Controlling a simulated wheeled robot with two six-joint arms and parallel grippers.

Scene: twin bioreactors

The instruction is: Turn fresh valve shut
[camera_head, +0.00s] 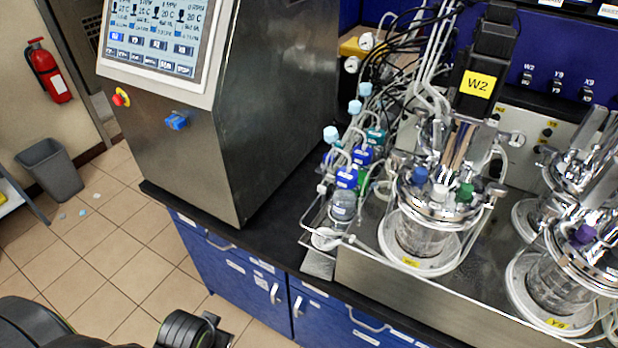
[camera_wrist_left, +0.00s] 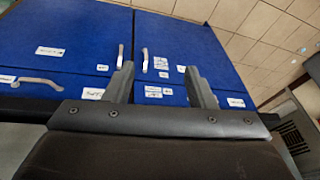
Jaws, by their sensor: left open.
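I cannot tell which fitting is the fresh valve. Small black valves (camera_head: 556,86) sit in a row on the blue back panel, under tags such as W2, Y9 and X9. A blue knob (camera_head: 177,121) sticks out of the steel control cabinet's front. In the left wrist view my left gripper (camera_wrist_left: 160,86) is open and empty, its two fingers apart in front of the blue cupboard doors. In the head view, part of my left arm shows at the bottom left, low and away from the bench. My right gripper is not in view.
Glass bioreactors (camera_head: 420,237) stand on the bench at right, with bottles (camera_head: 343,207) and tubing beside them. A screen (camera_head: 155,35) tops the cabinet. Blue cupboards (camera_head: 235,268) with handles are below. A grey bin (camera_head: 50,171) and fire extinguisher (camera_head: 48,72) are at left. Tiled floor is open between.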

